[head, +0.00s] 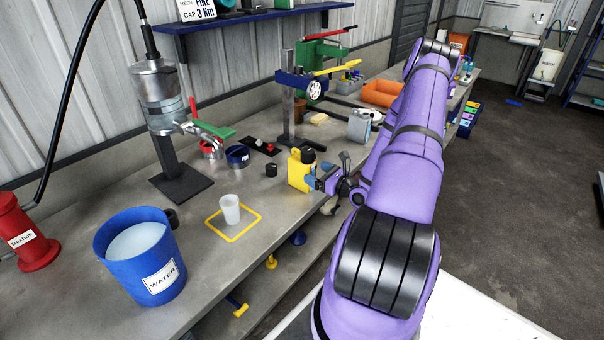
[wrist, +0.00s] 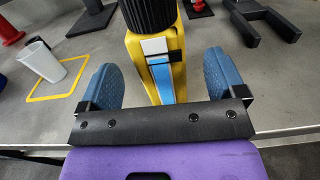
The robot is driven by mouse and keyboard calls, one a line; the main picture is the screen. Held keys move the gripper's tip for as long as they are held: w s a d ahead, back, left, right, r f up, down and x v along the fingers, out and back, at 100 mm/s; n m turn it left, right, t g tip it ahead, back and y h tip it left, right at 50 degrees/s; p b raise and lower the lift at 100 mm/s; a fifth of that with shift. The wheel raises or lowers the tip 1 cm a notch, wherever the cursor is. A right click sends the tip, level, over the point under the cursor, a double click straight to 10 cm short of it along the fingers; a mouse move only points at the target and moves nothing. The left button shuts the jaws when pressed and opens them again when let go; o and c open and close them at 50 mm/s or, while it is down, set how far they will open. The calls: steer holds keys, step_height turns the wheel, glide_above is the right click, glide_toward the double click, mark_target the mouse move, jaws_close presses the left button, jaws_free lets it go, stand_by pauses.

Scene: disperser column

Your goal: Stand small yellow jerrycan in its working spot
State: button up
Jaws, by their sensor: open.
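The small yellow jerrycan (head: 298,172) stands upright on the grey workbench near its front edge, with a black cap and a blue and white label. My gripper (head: 318,181) is at its right side in the head view. In the wrist view the jerrycan (wrist: 157,60) rises between my two blue finger pads, with a visible gap on each side, so my gripper (wrist: 160,80) is open around it. A yellow square outline (head: 233,236) is marked on the bench to the left, with a white cup (head: 230,209) standing inside it. The jerrycan's lower part is partly hidden in the wrist view.
A blue WATER bucket (head: 140,262) stands at the left front. The disperser column (head: 165,150) stands behind it on a dark base. A small black cap (head: 271,170) lies left of the jerrycan. A grey can (head: 359,126) stands behind it to the right.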

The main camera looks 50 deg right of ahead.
mark_target(306, 168)
steer(key=shift+w+a+f, duration=0.1)
steer(key=shift+w+f, duration=0.05)
steer(key=shift+w, duration=1.2)
steer(key=shift+w+a+f, duration=0.1)
steer(key=shift+w, duration=1.25)
steer(key=c, duration=1.3)
steer(key=shift+r, duration=0.15)
